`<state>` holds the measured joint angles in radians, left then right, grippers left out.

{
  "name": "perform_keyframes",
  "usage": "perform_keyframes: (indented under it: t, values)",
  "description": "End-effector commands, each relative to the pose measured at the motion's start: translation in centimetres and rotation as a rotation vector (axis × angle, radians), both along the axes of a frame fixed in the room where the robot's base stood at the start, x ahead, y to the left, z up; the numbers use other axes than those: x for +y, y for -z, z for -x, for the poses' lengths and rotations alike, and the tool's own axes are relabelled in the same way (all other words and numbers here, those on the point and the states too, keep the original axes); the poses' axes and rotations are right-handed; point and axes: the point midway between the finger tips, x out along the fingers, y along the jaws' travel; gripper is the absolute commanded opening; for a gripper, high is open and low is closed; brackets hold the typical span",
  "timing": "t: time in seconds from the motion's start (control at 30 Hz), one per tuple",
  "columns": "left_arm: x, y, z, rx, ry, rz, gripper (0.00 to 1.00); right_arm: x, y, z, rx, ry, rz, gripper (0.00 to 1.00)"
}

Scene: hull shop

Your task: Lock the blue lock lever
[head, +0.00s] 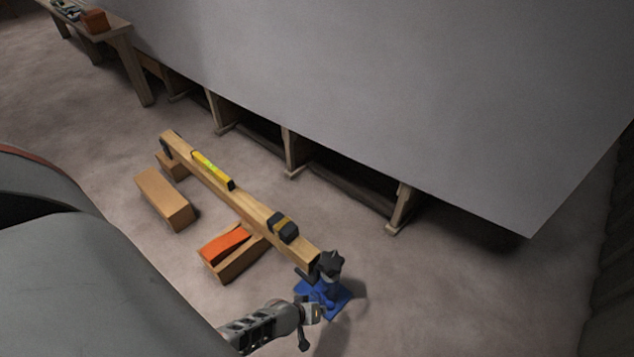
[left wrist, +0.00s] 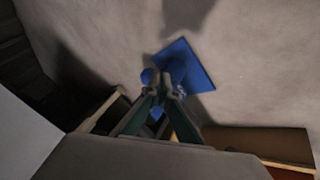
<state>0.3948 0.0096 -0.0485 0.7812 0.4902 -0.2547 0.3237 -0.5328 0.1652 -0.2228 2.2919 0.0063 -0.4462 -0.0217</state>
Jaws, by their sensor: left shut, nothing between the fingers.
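A blue stand (head: 338,298) with a black star-shaped knob (head: 329,263) on top is on the floor at the near end of a wooden beam. Its square blue base (left wrist: 200,72) also shows in the left wrist view. My left gripper (head: 314,311) is shut and empty, close beside the stand on its near left side. In the left wrist view the fingertips (left wrist: 162,90) overlap the stand's middle, and small blue parts show around them. I cannot tell which blue part is the lock lever, or whether the fingers touch it. My right gripper is not in view.
The beam (head: 248,208) carries a yellow level (head: 213,169) and a black-and-yellow item (head: 283,227). Wooden blocks (head: 165,199) and an orange piece (head: 224,245) lie left of it. A large grey hull (head: 400,90) on timber supports overhangs behind. The floor right of the stand is clear.

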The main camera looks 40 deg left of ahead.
Motion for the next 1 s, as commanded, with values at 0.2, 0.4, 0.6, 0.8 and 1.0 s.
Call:
perform_keyframes:
  t: [0.2,0.4,0.6,0.8,1.0]
  values:
    - [0.0,0.0,0.0,0.001,0.001,0.000,0.00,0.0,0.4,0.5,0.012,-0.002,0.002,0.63]
    - [0.4,0.1,-0.1,0.000,0.002,-0.001,0.00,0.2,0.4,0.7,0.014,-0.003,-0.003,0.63]
    - [1.3,0.1,-0.5,0.000,0.000,-0.001,0.00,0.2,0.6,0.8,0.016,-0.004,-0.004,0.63]
    - [1.4,0.0,-0.7,-0.001,0.002,0.000,0.00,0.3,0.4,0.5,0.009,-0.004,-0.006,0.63]
    - [1.4,0.0,-0.7,-0.001,0.001,0.000,0.00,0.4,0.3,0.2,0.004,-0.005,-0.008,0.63]
